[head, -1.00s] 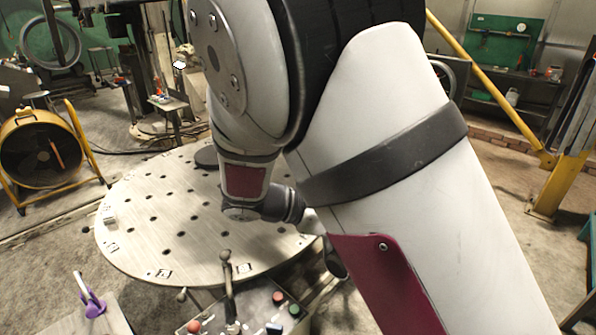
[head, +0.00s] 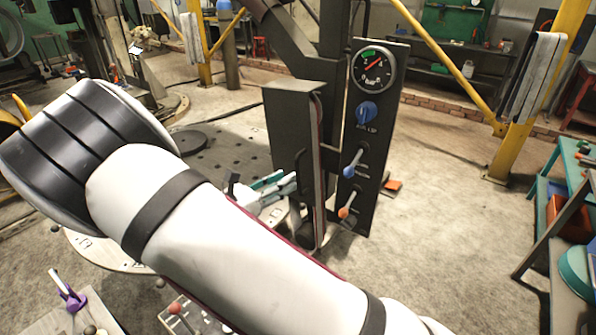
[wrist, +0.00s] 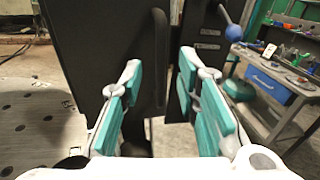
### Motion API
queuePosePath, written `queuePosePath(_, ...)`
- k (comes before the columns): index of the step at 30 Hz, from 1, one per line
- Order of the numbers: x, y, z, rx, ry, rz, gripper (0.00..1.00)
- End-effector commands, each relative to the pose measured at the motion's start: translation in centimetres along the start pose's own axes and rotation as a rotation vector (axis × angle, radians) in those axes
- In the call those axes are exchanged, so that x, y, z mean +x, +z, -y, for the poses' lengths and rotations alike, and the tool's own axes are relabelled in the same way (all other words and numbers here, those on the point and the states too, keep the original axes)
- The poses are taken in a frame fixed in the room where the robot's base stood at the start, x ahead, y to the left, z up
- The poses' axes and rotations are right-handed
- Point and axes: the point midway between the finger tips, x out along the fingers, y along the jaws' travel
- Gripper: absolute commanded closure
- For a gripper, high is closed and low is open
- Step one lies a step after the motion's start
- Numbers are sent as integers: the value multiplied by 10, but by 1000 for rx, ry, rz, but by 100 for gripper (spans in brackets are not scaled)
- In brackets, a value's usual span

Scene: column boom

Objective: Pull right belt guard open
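The belt guard looks like a dark upright panel (head: 290,130) beside the control column in the head view. It fills the left and middle of the wrist view (wrist: 100,50). A dark vertical bar handle (wrist: 159,60) stands out on its right side in the wrist view. My gripper (head: 272,186) is low in front of the panel in the head view, partly hidden by my arm. In the wrist view my gripper (wrist: 158,82) is open, its teal-padded fingers to either side of the handle's line. I see no contact, and the depth gap is unclear.
A black control panel (head: 368,140) with a gauge, a blue knob and two levers stands just right of the guard. A round perforated table (head: 215,150) is behind my arm. A teal workbench (head: 575,160) is at the right.

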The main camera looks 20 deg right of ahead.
Motion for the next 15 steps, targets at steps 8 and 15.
queuePosePath(8,44,1,1,1,-2,1,70)
queuePosePath(15,56,0,0,1,0,-1,70)
